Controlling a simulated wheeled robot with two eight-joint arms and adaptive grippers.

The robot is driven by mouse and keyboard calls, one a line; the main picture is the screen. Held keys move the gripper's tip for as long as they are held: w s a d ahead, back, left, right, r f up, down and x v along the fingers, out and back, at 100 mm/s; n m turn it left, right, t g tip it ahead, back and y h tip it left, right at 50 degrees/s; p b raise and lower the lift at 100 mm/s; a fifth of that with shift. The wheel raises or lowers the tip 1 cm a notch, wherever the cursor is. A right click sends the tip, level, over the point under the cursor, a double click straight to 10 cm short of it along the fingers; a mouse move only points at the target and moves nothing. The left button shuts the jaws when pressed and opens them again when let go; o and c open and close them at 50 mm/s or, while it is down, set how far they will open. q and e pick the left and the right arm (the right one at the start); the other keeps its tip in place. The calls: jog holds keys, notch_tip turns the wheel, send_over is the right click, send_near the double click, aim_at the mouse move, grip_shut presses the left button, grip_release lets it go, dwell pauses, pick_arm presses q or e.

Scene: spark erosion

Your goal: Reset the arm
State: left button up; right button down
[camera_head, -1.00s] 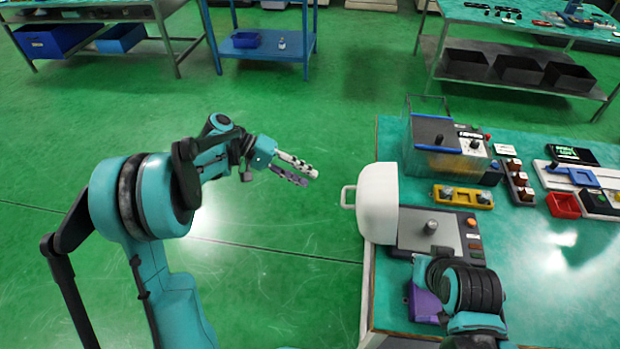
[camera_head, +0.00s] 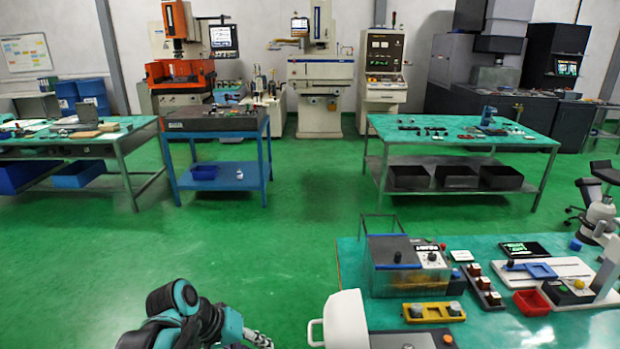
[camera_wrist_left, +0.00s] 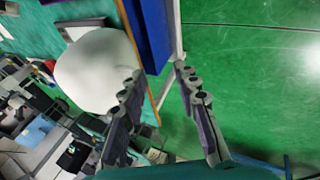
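My left arm shows at the bottom of the head view, left of the near workbench (camera_head: 350,262). Its left gripper (camera_head: 258,338) is partly cut off by the lower edge of the picture. In the left wrist view the two fingers of the gripper (camera_wrist_left: 158,72) stand apart with nothing between them, so it is open and empty. My right arm and right gripper are not in view.
A white rounded cover (camera_head: 346,322) with a handle sits at the workbench's left edge. It also shows in the left wrist view (camera_wrist_left: 95,70). Green floor lies open beyond my left arm.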

pick_arm(q)
jog(key=s+a+f+m+t+y, duration=0.1)
jog(key=s+a+t+y, duration=0.3)
jog(key=s, duration=0.5)
jog(key=shift+s+a+f+y, duration=0.45)
jog(key=shift+a+y, duration=0.15)
jog(key=shift+a, duration=0.4)
